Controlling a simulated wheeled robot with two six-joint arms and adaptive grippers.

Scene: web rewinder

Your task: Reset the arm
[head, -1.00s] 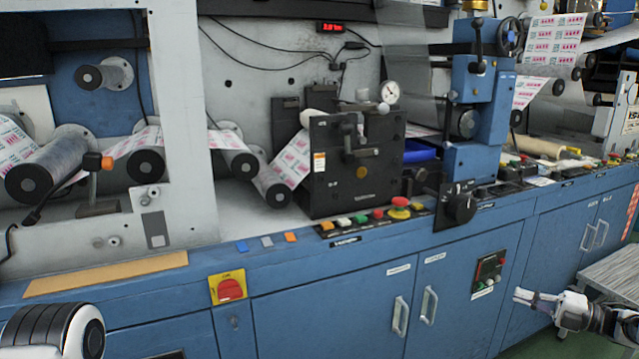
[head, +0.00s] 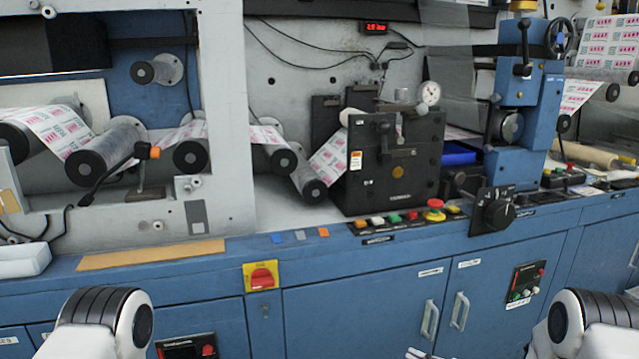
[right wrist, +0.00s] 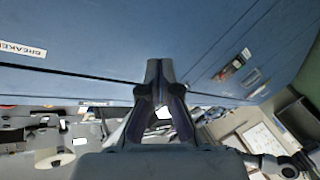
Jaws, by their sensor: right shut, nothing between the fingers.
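My right gripper (right wrist: 160,72) is in the middle of the right wrist view, with its dark fingers together and nothing between them. Blue cabinet panels fill the space beyond its tips. In the head view only a small light tip of it (head: 416,353) shows at the bottom edge, below the cabinet doors. The white rounded joint of my right arm (head: 590,322) is at the bottom right. A white and black joint of my left arm (head: 105,320) is at the bottom left. My left gripper is out of view.
The blue rewinder cabinet (head: 360,310) spans the front, with door handles, a red rotary switch (head: 263,277) and a red emergency button (head: 435,205). A black unit (head: 395,165) and printed web rollers (head: 105,145) stand above. A white tray (head: 24,261) sits at the far left.

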